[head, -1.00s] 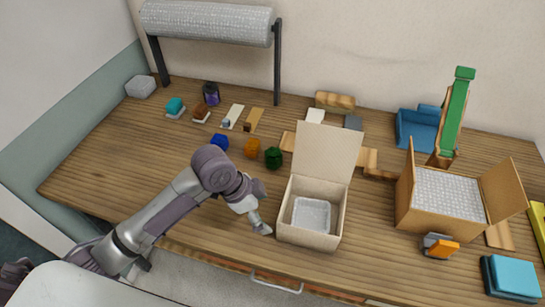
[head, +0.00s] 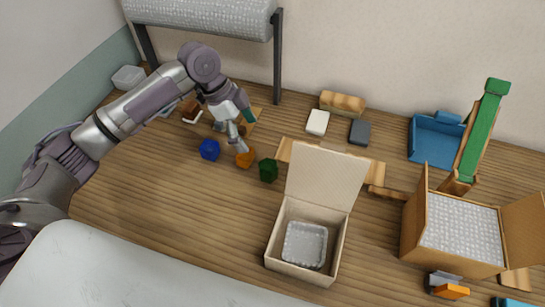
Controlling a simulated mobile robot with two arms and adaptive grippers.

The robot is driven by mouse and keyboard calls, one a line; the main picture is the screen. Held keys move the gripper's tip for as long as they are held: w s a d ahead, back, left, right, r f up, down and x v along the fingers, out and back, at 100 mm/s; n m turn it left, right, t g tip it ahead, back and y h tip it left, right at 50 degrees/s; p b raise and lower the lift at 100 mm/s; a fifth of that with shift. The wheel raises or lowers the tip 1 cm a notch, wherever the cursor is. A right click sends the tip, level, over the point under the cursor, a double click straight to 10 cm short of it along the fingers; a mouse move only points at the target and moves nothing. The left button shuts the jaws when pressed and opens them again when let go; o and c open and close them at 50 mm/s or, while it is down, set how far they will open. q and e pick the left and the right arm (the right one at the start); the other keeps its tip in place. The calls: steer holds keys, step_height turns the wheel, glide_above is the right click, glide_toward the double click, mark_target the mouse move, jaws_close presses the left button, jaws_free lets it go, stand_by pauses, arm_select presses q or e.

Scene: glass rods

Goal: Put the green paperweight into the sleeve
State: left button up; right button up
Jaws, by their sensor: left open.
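The green paperweight (head: 268,170), a small dark green faceted block, stands on the wooden table just left of the open cardboard box (head: 279,240). Inside that box lies a whitish, open-topped padded pouch (head: 305,244), which looks like the sleeve; it appears empty. My left gripper (head: 240,146) is open and points down at the orange paperweight (head: 245,158), left of the green one. Its fingers are close to the orange piece; I cannot tell whether they touch it. My right gripper is out of view.
A blue paperweight (head: 209,149) stands left of the orange one. The small box's raised lid (head: 326,175) stands behind its opening. A larger box with bubble wrap (head: 461,228) and a green-topped ramp (head: 482,135) are at right. The table's left front is clear.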

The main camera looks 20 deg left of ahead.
mark_target(266, 164)
arm_select(q)
steer(key=x, duration=0.2)
steer(key=p+x, duration=0.1)
steer(key=x, duration=0.4)
steer(key=shift+s+d+f, duration=0.2)
steer(key=shift+s+d, duration=0.1)
steer(key=shift+s, duration=0.05)
steer(key=shift+d+f+p, duration=0.1)
steer(key=shift+f+p, duration=0.1)
steer(key=shift+p, duration=0.1)
steer(key=x, duration=0.1)
steer(key=p+x, duration=0.2)
steer(key=x, duration=0.1)
steer(key=shift+s+d, duration=0.25)
steer(key=shift+s, duration=0.05)
steer(key=shift+w+d+f, duration=0.1)
steer(key=shift+d+f, duration=0.1)
steer(key=shift+f, duration=0.25)
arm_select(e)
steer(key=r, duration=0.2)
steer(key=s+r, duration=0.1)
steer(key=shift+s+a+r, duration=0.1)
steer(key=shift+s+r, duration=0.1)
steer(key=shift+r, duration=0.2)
